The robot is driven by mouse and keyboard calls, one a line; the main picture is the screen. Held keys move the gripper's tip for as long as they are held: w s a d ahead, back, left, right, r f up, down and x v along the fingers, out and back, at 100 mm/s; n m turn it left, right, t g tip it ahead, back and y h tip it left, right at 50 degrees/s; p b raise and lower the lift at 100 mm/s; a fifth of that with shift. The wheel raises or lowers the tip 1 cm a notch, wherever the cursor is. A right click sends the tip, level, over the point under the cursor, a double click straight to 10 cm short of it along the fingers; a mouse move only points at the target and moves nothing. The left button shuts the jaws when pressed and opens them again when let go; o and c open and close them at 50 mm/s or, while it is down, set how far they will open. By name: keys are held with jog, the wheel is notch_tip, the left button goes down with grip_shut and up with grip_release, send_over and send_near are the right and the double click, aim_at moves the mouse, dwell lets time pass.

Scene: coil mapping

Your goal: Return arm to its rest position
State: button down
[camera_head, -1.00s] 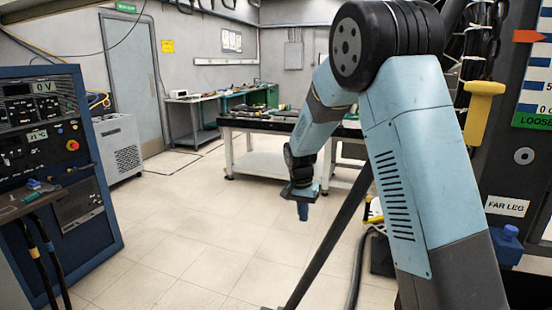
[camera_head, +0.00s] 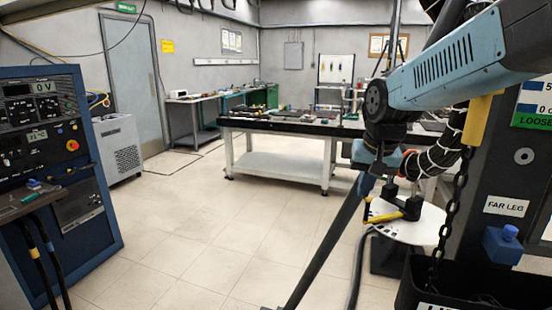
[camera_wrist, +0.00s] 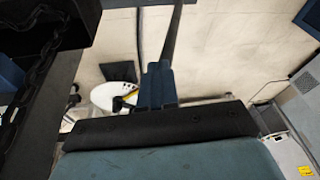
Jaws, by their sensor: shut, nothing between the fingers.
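My arm reaches in from the upper right of the head view, with its light blue link nearly level and the wrist hanging down below a black joint. My gripper (camera_head: 366,185) points down, shut and empty, in front of the white round table as seen from the head. In the wrist view, the dark blue fingers of my gripper (camera_wrist: 157,80) are together, with pale floor beyond and nothing held.
The white round table (camera_head: 418,230) bears a yellow-handled tool (camera_head: 385,216). A black bin (camera_head: 440,285) and hanging chain (camera_head: 446,210) are at lower right. A blue control console (camera_head: 85,180) stands left; a workbench (camera_head: 285,165) is behind. The middle floor is clear.

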jog(key=s+d+r+n+t, duration=0.2)
jog(key=s+d, duration=0.1)
jog(key=s, duration=1.1)
jog(key=shift+s+d+h, duration=0.2)
jog(key=shift+s+h, duration=0.1)
